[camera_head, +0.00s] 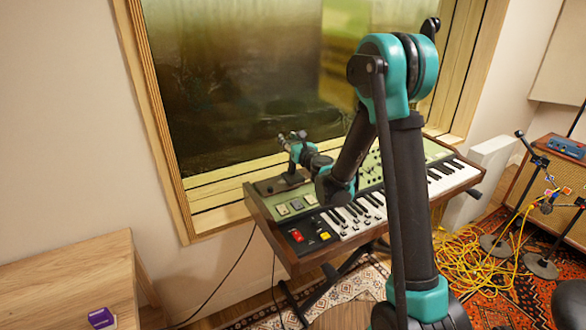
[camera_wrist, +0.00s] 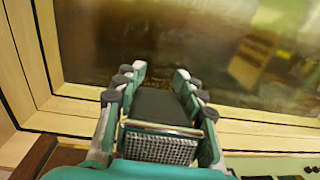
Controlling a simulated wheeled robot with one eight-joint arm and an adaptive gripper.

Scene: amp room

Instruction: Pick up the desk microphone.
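The desk microphone (camera_wrist: 163,148) shows in the wrist view as a dark block with a silver mesh grille at its near end. It lies between the two fingers of my gripper (camera_wrist: 160,76), which stand apart along its sides. Whether both fingers press on it I cannot tell. In the head view my gripper (camera_head: 292,138) is above the left end of the keyboard instrument (camera_head: 268,222). A dark flat base (camera_head: 272,187), seemingly the microphone's, rests on the instrument's top below it. My gripper and arm hide much of the microphone there.
A window (camera_head: 240,80) with a wooden frame stands close behind the instrument. A wooden table (camera_head: 75,285) with a small purple box (camera_head: 101,318) is at lower left. Yellow cables (camera_head: 470,262), stands and an amplifier (camera_head: 556,175) are on the right.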

